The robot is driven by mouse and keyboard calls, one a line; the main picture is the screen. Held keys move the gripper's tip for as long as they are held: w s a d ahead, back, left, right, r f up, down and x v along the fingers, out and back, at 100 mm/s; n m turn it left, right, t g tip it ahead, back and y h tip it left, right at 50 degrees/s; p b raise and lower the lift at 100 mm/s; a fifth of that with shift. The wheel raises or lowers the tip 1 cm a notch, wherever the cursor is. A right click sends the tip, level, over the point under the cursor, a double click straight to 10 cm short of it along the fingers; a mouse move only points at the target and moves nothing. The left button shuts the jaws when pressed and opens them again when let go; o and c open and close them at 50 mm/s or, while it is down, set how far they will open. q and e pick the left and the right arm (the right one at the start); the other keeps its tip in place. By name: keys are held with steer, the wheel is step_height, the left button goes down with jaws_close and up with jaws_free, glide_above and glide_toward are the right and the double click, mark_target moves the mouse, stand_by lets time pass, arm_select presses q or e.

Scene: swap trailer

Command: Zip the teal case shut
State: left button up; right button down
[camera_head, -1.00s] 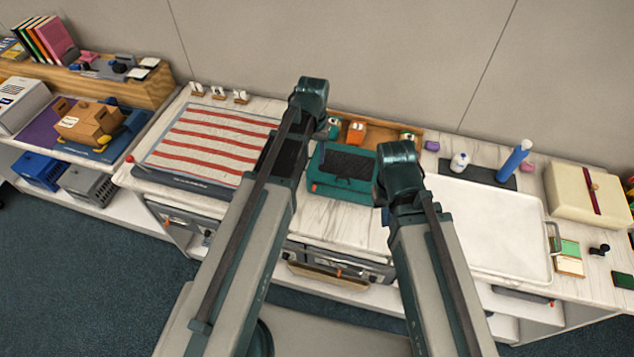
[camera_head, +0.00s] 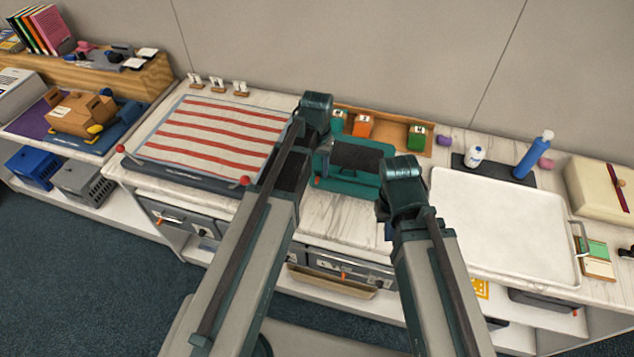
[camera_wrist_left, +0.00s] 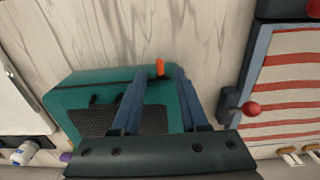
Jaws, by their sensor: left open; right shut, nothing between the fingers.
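The teal case (camera_head: 350,183) lies on the white marble-patterned counter, with a dark mesh panel on top. It also shows in the left wrist view (camera_wrist_left: 75,98). Its orange zipper pull (camera_wrist_left: 160,66) stands at the case's corner. My left gripper (camera_wrist_left: 161,74) is open, and in the wrist view the pull appears between its fingertips; I cannot tell whether they touch it. In the head view my left gripper (camera_head: 322,158) is mostly hidden behind its own arm. My right gripper (camera_head: 388,229) is shut and empty at the case's right side, largely hidden by its arm.
A striped mat in a tray (camera_head: 180,180) with red knobs lies left of the case. A white tray (camera_head: 500,235) lies to the right. A wooden rack (camera_head: 385,130) with orange and green blocks stands behind. Bare counter (camera_head: 290,215) shows in front.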

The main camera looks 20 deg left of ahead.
mark_target(317, 179)
arm_select(q)
steer(key=shift+f+b, duration=0.95)
steer(key=shift+f, duration=0.5)
arm_select(e)
step_height(317, 179, down, 3)
steer(key=shift+r, duration=0.1)
arm_select(q)
jaws_close()
